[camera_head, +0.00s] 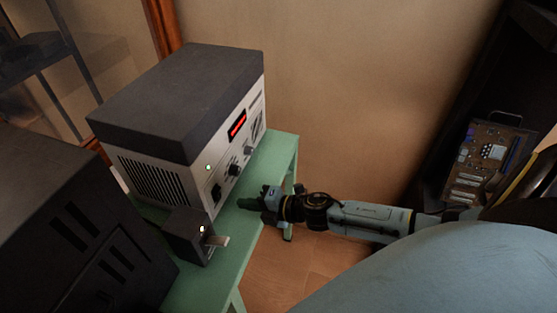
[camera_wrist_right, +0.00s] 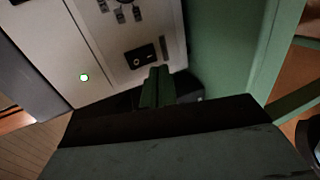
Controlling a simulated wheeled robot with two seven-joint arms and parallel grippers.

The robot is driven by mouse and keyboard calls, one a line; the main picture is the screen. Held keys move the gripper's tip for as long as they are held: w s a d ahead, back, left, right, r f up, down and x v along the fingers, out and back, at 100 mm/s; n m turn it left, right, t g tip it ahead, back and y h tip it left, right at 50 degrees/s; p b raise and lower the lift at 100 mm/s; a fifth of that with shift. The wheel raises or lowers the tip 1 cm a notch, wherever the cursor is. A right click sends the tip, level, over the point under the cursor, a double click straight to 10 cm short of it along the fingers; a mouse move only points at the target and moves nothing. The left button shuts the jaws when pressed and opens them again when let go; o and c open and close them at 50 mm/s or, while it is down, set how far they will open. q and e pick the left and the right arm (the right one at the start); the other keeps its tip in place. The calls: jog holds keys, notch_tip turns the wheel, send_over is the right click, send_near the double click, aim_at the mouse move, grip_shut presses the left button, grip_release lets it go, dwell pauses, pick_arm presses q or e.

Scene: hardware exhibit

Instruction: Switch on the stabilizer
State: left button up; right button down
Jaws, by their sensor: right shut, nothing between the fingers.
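A white unit with a dark top, which I take to be the stabilizer (camera_head: 180,95), stands on a green table. Its front has a lit red display (camera_head: 237,124), a lit green lamp (camera_head: 208,167), knobs and a black rocker switch (camera_head: 216,192). In the right wrist view the rocker switch (camera_wrist_right: 140,55) and green lamp (camera_wrist_right: 84,77) show clearly. My right gripper (camera_head: 246,204) is shut and empty in front of the panel. In the right wrist view its fingertips (camera_wrist_right: 157,86) appear just below the switch; contact cannot be told. My left gripper is out of view.
A small dark box (camera_head: 186,237) with a lit white lamp and a pale lever stands left of my gripper. A large dark vented cabinet (camera_head: 70,225) is at the left. The green table (camera_head: 280,150) has a narrow bare strip. A circuit board (camera_head: 488,155) is at the right.

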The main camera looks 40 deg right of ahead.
jog(key=s+d+b, duration=0.1)
jog(key=s+d, duration=0.3)
jog(key=s, duration=0.3)
jog(key=shift+d, duration=0.4)
jog(key=shift+s+r, duration=0.1)
jog(key=s+d+f+m+g+h, duration=0.1)
jog(key=s+d+f+m+h, duration=0.2)
jog(key=f, duration=0.5)
jog(key=s+d+f+m+g+h+b, duration=0.1)
jog(key=s+d+f+m+h, duration=0.15)
jog(key=f+m, duration=0.45)
jog(key=s+d+f+m+g+h, duration=0.1)
jog(key=s+d+f+m+h, duration=0.2)
jog(key=f, duration=0.7)
jog(key=s+a+f+m+g, duration=0.2)
jog(key=s+f, duration=0.3)
jog(key=s, duration=0.3)
jog(key=s+a+f+m+g+b, duration=0.1)
jog(key=s+a+f+m+g, duration=0.2)
jog(key=s, duration=0.6)
jog(key=s+a+f+m+g, duration=0.3)
jog(key=s+a+f, duration=0.3)
jog(key=s, duration=0.2)
jog(key=shift+s+f+m, duration=0.3)
jog(key=shift+f+m, duration=0.1)
jog(key=shift+m, duration=0.3)
